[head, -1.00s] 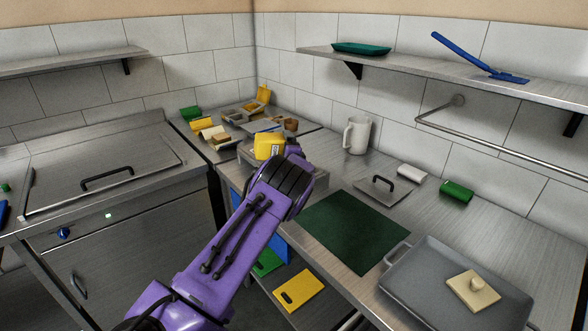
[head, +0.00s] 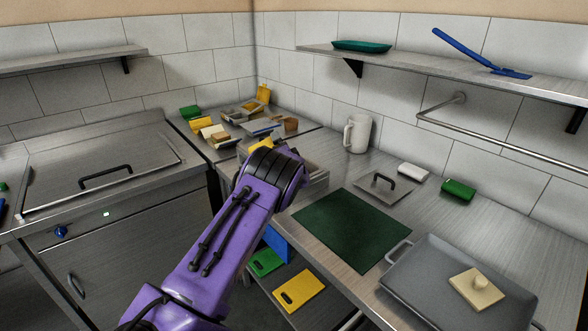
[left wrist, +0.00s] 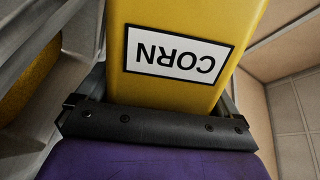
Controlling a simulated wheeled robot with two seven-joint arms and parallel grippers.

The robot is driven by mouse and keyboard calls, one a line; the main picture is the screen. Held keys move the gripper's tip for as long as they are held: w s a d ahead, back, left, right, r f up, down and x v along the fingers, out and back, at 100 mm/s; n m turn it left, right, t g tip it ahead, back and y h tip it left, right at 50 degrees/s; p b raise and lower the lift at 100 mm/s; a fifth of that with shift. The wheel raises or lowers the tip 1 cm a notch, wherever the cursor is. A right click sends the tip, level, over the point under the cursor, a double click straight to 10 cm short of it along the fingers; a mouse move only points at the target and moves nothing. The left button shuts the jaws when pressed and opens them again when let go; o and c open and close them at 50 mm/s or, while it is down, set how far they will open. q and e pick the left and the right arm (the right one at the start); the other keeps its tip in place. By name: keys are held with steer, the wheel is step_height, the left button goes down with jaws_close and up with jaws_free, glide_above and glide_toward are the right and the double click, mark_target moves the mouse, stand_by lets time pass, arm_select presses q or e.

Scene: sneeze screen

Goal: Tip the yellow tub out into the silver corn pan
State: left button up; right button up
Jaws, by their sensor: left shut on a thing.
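The yellow tub (left wrist: 185,25) fills the upper middle of the left wrist view, its CORN label upside down in the picture. In the head view only a small yellow part of the tub (head: 261,144) shows behind my wrist. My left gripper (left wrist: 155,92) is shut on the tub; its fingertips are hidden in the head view. A silver pan (head: 314,178) shows partly behind and right of my wrist. In the left wrist view, grainy yellow matter (left wrist: 25,82) lies between grey metal edges at the left; I cannot tell which pan it is in. My right gripper is not in view.
Several food containers (head: 225,122) crowd the back corner. A white jug (head: 357,133) stands near the wall. A green mat (head: 352,229), a handled lid (head: 377,187) and a grey tray (head: 420,283) lie to the right. A wall shelf (head: 450,71) hangs above.

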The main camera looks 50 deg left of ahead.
arm_select(q)
steer(key=shift+s+a+r+n+p, duration=0.15)
steer(key=shift+r+n+p, duration=0.25)
steer(key=shift+r+n, duration=0.55)
steer(key=shift+s+r+n, duration=0.1)
steer(key=shift+s+n, duration=0.15)
steer(key=shift+n, duration=0.3)
step_height(320, 180, up, 2)
steer(key=shift+a+n+p, duration=0.1)
steer(key=shift+n+p, duration=0.35)
steer(key=shift+n, duration=0.65)
steer(key=shift+s+r+n, duration=0.15)
steer(key=shift+r+n, duration=0.15)
steer(key=shift+n, duration=0.1)
steer(key=shift+a+n+b, duration=0.1)
steer(key=shift+n+b, duration=0.2)
steer(key=shift+n, duration=0.6)
steer(key=shift+r+n, duration=0.15)
steer(key=shift+n, duration=0.35)
steer(key=shift+r, duration=0.1)
